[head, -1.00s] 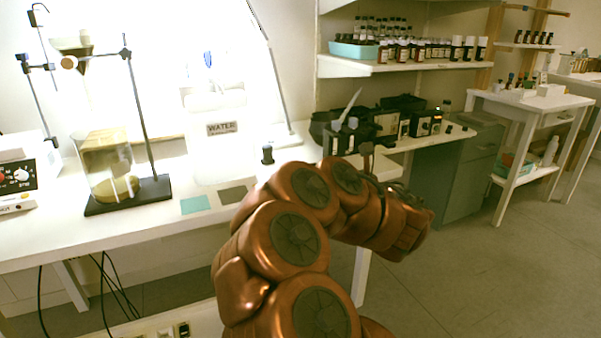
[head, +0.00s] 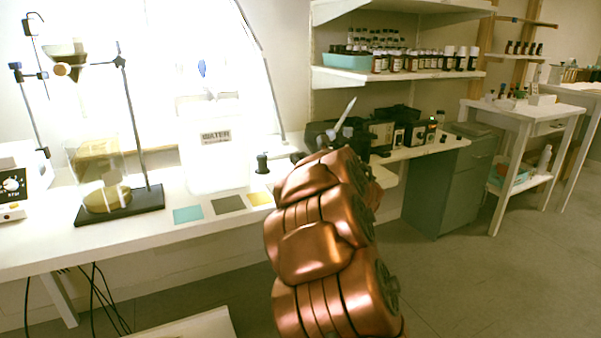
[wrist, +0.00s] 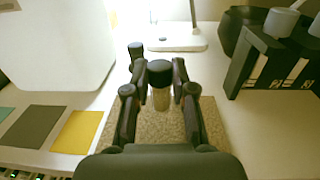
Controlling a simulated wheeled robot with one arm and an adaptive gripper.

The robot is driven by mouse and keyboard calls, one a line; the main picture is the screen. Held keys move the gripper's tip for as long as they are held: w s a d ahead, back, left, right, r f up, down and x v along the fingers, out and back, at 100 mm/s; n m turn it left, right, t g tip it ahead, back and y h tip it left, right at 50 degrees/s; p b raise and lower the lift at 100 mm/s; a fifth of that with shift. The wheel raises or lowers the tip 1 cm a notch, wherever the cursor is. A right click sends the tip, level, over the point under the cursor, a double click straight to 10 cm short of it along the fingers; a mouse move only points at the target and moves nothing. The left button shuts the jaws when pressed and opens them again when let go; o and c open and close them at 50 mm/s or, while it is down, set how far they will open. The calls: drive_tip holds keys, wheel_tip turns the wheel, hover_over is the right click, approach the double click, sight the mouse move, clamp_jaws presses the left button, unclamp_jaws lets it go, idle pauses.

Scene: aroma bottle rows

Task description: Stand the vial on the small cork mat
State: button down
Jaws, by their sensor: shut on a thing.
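The vial looks upright between the fingers. The speckled brown cork mat (wrist: 215,130) lies below the vial and fingers. I cannot tell whether the vial's base touches the mat. In the head view my arm hides the gripper, the held vial and the cork mat.
A second black-capped bottle (wrist: 136,50) stands just beyond the mat. Yellow (wrist: 78,132), grey (wrist: 33,126) and teal (head: 188,215) mats lie to the left. A white water container (head: 215,165) stands behind them. A black rack (wrist: 268,60) is at right.

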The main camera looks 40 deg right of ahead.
drive_tip(key=shift+w+f+b, duration=0.2)
drive_tip(key=shift+f+b, duration=0.3)
drive_tip(key=shift+f, duration=1.25)
drive_tip(key=shift+f+b, duration=0.25)
drive_tip(key=shift+b, duration=0.1)
drive_tip(key=c, duration=1)
unclamp_jaws()
drive_tip(key=shift+r, duration=0.1)
drive_tip(key=shift+o, duration=0.2)
drive_tip(key=shift+r+p, duration=0.25)
drive_tip(key=shift+p, duration=0.2)
drive_tip(key=p+v, duration=0.1)
drive_tip(key=v, duration=1.1)
drive_tip(key=shift+p, duration=0.3)
